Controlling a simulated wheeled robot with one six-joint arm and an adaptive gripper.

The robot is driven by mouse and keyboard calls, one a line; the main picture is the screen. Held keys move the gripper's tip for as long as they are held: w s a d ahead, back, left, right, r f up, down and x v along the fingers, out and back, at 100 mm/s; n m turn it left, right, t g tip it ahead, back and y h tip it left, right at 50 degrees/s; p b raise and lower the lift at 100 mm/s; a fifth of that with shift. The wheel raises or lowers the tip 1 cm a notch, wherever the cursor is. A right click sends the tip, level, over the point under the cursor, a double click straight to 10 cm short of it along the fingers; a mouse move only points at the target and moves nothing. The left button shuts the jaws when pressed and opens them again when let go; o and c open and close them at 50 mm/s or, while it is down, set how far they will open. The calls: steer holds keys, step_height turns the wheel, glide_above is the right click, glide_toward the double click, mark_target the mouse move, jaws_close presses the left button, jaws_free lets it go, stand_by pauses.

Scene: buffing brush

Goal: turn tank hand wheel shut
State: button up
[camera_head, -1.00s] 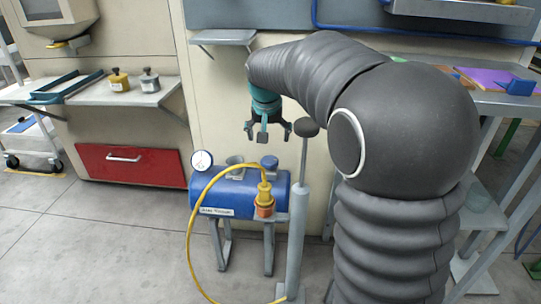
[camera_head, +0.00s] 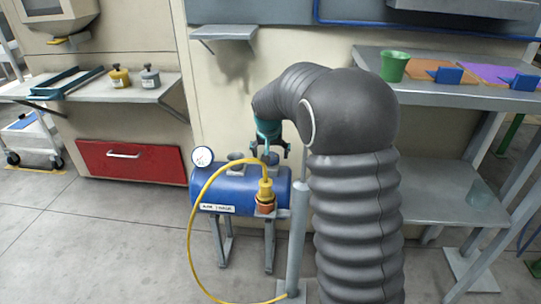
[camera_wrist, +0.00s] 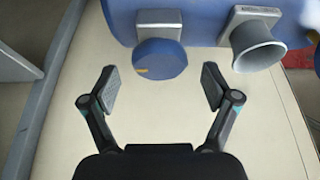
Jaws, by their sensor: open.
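The blue air tank (camera_head: 225,193) stands on grey legs below my gripper. Its hand wheel (camera_wrist: 159,61) is a round blue knob with a small yellow mark, on a grey square base. In the head view the wheel (camera_head: 270,158) is partly hidden by my gripper (camera_head: 268,147). In the wrist view my open, empty gripper (camera_wrist: 162,87) has one finger on each side of the wheel's line. The wheel lies just ahead of the fingertips, and I see no contact.
A grey funnel-shaped fitting (camera_wrist: 256,47) sits beside the wheel. A gauge (camera_head: 202,156) and a yellow hose (camera_head: 194,222) with a yellow coupling (camera_head: 265,190) are on the tank. A grey post (camera_head: 297,240) stands close on the right, its top hidden by my arm.

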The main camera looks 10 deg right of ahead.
steer(key=shift+w+d+f, duration=0.1)
steer(key=shift+w+f, duration=0.1)
steer(key=shift+f, duration=0.35)
steer(key=c, duration=1.2)
steer(key=shift+o, duration=0.2)
